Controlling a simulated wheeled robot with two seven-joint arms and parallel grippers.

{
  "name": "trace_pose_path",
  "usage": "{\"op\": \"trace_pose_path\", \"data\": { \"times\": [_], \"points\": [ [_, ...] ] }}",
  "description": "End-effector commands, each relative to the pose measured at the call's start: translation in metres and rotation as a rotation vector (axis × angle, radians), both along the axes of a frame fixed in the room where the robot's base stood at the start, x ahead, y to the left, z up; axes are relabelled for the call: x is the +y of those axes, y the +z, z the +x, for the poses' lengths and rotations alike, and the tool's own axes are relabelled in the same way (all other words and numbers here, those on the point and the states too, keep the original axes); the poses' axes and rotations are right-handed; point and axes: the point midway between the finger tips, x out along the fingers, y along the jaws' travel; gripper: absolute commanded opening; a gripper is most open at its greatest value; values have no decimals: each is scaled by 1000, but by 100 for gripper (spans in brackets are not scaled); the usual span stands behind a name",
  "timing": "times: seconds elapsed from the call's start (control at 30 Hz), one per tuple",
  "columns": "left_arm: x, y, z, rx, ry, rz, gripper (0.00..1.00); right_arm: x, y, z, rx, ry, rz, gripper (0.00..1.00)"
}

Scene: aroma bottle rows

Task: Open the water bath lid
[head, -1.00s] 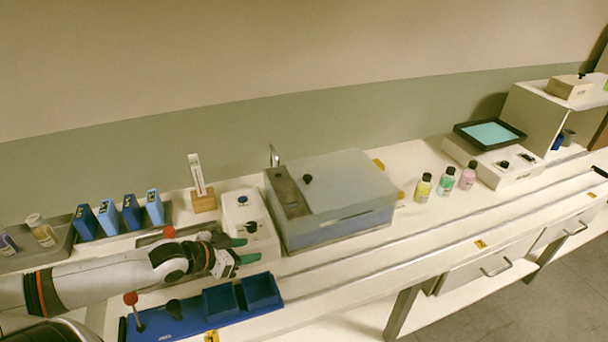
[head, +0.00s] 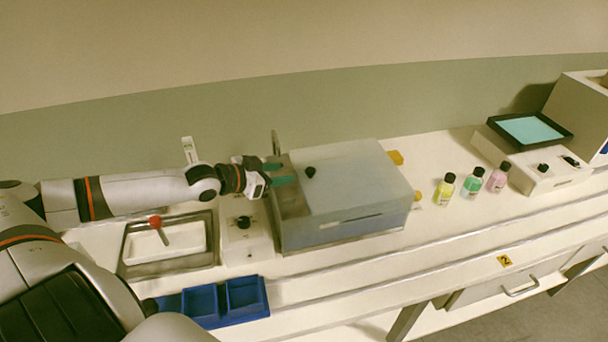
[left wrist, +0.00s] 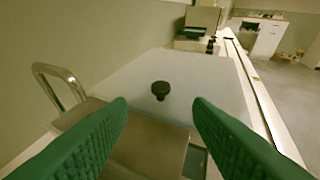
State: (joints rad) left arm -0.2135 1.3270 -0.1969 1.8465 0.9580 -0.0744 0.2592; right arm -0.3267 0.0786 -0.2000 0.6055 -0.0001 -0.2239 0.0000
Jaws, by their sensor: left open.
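The water bath (head: 345,229) is a grey box with a pale, translucent lid (head: 365,175) lying flat and closed on it. A black knob (head: 310,172) stands on the lid near its left edge. My left gripper (head: 282,174) is open and empty, with green fingers pointing at the knob from the left, a short way off. In the left wrist view the knob (left wrist: 160,90) shows ahead, centred between the two green fingertips (left wrist: 160,108) and not touching them. My right gripper is not in view.
A metal tap (head: 276,143) rises behind the bath's left end. Yellow, green and pink bottles (head: 472,187) stand to the right, before a device with a teal top (head: 530,130). A white device (head: 245,235) and a blue tray (head: 228,300) are at the left.

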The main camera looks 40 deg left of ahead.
Motion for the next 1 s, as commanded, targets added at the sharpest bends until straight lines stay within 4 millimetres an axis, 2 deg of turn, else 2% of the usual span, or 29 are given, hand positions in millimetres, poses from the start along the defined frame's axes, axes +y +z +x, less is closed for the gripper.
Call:
{"op": "trace_pose_path", "data": {
  "times": [0.2,0.27,0.7,1.0],
  "points": [
    [-6,-7,19,-5,2,-3,46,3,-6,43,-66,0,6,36],
    [-8,-10,24,-4,0,-2,46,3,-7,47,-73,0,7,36],
    [-23,-29,69,-1,1,-3,46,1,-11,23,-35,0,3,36],
    [-26,-33,76,1,-2,0,46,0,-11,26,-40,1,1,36]
  ]
}}
